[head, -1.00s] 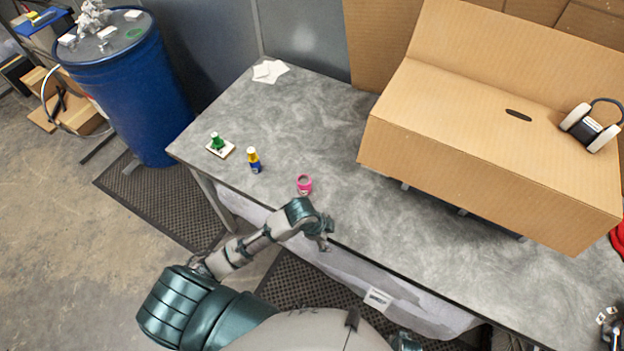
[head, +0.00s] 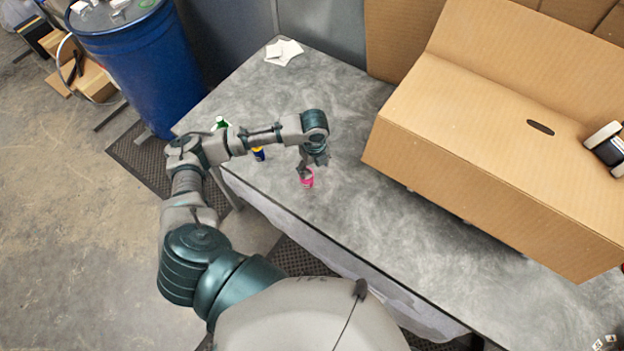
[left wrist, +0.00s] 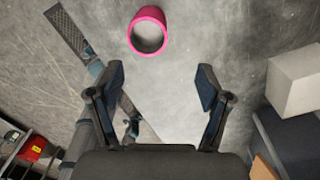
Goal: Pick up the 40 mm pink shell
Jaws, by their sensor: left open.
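The pink shell (head: 307,179) is a short hollow ring on the grey table (head: 345,215), near its front edge. In the left wrist view the pink shell (left wrist: 134,40) is at the top, and grey shows through its opening. My left gripper (head: 304,168) is just above the shell in the head view and partly covers it. In the left wrist view my left gripper (left wrist: 160,82) has its fingers spread, with nothing between them. The shell lies beyond the fingertips, slightly left of their middle. I cannot tell whether a finger touches it.
A blue and yellow bottle (head: 259,154) and a green-topped item (head: 220,123) are partly hidden behind my left arm. A large cardboard box (head: 470,150) stands to the right. White papers (head: 284,51) lie at the back. Table surface right of the shell is clear.

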